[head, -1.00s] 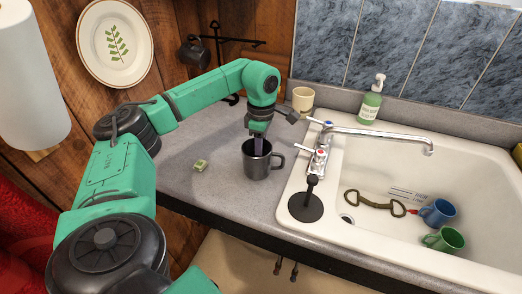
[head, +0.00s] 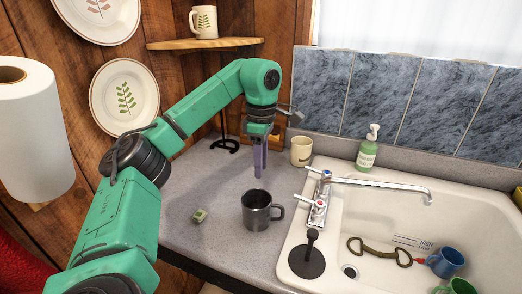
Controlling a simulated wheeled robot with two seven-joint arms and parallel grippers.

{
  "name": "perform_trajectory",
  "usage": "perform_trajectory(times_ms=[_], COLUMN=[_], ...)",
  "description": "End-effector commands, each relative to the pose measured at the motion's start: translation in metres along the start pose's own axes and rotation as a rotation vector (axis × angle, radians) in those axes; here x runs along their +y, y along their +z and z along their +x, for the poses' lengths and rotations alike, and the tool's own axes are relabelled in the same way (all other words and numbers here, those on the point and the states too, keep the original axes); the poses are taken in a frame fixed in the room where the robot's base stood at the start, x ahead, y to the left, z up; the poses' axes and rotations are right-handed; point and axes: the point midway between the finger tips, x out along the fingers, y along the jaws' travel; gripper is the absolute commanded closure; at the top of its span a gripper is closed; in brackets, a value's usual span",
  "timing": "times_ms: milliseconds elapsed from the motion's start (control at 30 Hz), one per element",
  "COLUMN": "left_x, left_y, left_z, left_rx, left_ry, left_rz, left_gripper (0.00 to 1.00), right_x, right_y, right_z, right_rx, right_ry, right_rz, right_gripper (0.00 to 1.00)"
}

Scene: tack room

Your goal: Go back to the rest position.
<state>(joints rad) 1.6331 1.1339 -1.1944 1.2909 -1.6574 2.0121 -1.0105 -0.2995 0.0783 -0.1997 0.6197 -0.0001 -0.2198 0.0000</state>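My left arm comes in from the left, and its gripper (head: 260,172) hangs pointing down above and just behind the dark grey metal mug (head: 256,212). Its two purple fingers show as separate strips, seen nearly edge-on, with nothing held between them. The mug stands upright on the grey counter (head: 195,245), handle to the right, apart from the fingertips. My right gripper is not in view.
A cream cup (head: 301,150) and a green soap bottle (head: 367,148) stand behind. The sink (head: 385,225) with its tap (head: 375,186) lies right, holding blue (head: 446,262) and green (head: 456,286) mugs. A small green block (head: 199,215) lies left. A corner shelf (head: 205,44) is above.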

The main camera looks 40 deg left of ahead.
Motion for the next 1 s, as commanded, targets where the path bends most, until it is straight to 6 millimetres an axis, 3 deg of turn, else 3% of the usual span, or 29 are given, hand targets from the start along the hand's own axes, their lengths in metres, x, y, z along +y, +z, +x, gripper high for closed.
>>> perform_trajectory(times_ms=[33,100,400,700,1000], left_x=[0.000,0.000,0.000,-0.002,-0.002], left_y=[0.000,0.000,0.000,0.000,0.000], left_z=[-0.013,-0.017,-0.019,-0.081,-0.113], left_rx=[0.000,0.000,0.000,0.000,0.000], left_ry=[0.001,0.000,-0.001,-0.001,-0.001], left_rz=[0.001,0.001,0.001,0.001,0.000], left_gripper=[0.64,0.64,0.64,0.64,0.64], right_x=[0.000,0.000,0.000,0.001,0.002], right_y=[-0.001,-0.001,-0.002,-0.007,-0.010], right_z=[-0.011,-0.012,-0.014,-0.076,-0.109], right_rx=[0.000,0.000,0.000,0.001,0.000], right_ry=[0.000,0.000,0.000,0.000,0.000], right_rz=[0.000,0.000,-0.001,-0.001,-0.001], right_gripper=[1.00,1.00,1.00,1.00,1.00])
